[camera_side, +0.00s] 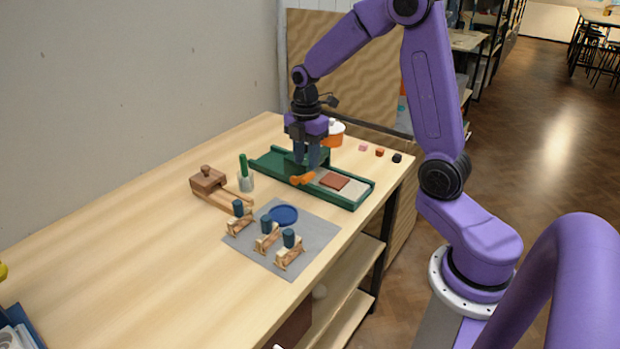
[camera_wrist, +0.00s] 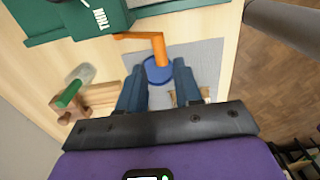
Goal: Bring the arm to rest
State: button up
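My gripper (camera_side: 306,160) is over the green tray (camera_side: 360,197), near its middle. In the wrist view my gripper (camera_wrist: 159,70) has its two dark blue fingers well apart, with nothing clamped between them. An orange bent handle (camera_side: 302,179) sits just below the fingers. In the wrist view the handle (camera_wrist: 158,45) reaches from the green lettered block (camera_wrist: 97,18) toward the gap between the fingertips. I cannot tell how far below the fingertips it lies. The block is partly hidden behind my gripper in the side view.
A reddish-brown slab (camera_side: 334,180) lies in the tray. A grey mat (camera_side: 262,247) carries a blue disc (camera_side: 284,214) and several wooden pieces with blue tops. A wooden tool (camera_side: 208,181), a cup with a green stick (camera_side: 245,177) and an orange pot (camera_side: 333,136) stand around.

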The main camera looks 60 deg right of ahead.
jog(key=shift+r, duration=0.15)
jog(key=s+a+r+m, duration=0.2)
jog(key=s+a+r, duration=0.1)
jog(key=s+a, duration=0.85)
jog(key=s+a+m, duration=0.2)
jog(key=s+m, duration=0.1)
jog(key=s, duration=1.2)
jog(key=shift+s+a+r, duration=0.25)
jog(key=shift+s+a, duration=0.05)
jog(key=shift+s, duration=0.05)
